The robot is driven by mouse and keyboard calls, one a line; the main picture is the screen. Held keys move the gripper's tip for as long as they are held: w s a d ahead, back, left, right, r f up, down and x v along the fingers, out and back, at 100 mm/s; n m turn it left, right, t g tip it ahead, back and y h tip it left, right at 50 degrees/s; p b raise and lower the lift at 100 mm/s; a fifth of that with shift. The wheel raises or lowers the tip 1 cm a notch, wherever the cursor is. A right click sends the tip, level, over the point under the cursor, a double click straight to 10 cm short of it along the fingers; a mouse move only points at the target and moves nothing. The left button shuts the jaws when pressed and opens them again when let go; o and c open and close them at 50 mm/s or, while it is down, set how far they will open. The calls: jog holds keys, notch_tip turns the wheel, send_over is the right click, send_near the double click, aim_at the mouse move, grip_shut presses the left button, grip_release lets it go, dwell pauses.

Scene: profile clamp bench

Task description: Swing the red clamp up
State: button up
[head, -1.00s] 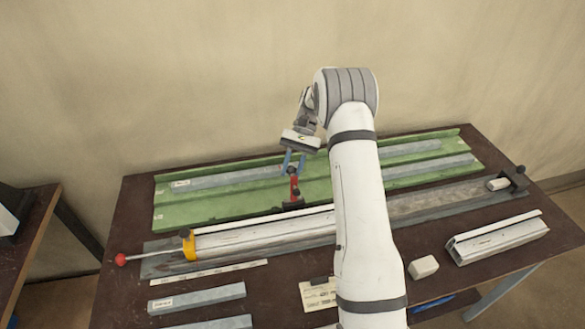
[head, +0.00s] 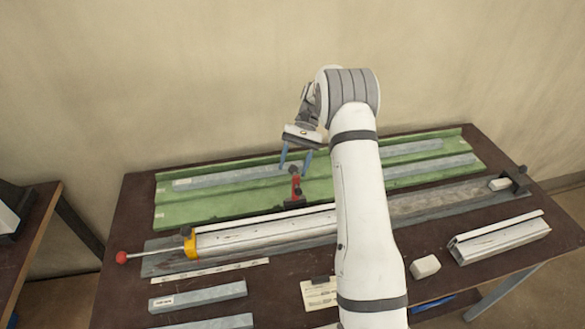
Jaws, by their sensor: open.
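The red clamp (head: 296,187) stands upright on a dark base at the middle of the bench, behind the long light profile (head: 262,233). My gripper (head: 295,172) is open, with its two blue fingers pointing down. The fingers are spread wide, above and around the top of the clamp in the picture. I cannot tell whether either finger touches it. My arm hides part of the bench and profile to the right of the clamp.
A green tray (head: 215,207) with grey bars lies behind the clamp. A red-knobbed rod (head: 121,257) and yellow collar (head: 190,246) are at the profile's left end. A short profile (head: 500,239) and pale block (head: 425,267) lie at right. A dark stop (head: 516,180) stands far right.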

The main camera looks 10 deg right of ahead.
jog(key=b+v, duration=0.1)
jog(key=v, duration=0.5)
jog(key=shift+w, duration=0.2)
jog(key=shift+d+r, duration=0.15)
jog(key=shift+r+b, duration=0.25)
jog(key=shift+b, duration=0.1)
jog(key=c, duration=0.3)
jog(key=shift+s+r+m+t, duration=0.2)
jog(key=shift+r+m+t, duration=0.15)
jog(key=shift+m+t, duration=0.05)
jog(key=shift+c, duration=0.8)
jog(key=s+r+m+t+h+b, duration=0.1)
jog(key=s+r+m, duration=0.1)
jog(key=s+r+m+t+b, duration=0.2)
jog(key=s+a+r+m+t+h+b, duration=0.1)
jog(key=s+r+m+t+b, duration=0.1)
jog(key=shift+s+h, duration=0.3)
grip_shut()
jog(key=s+r+m+t+h+b, duration=0.25)
jog(key=s+m+t, duration=0.2)
jog(key=s, duration=0.35)
jog(key=w+a+f, duration=0.1)
jog(key=w+f, duration=0.4)
jog(key=f, duration=0.5)
jog(key=shift+w+a+f+m+t+p, duration=0.25)
jog(key=shift+w+m+t+p, duration=0.1)
jog(key=shift+t+p, duration=0.1)
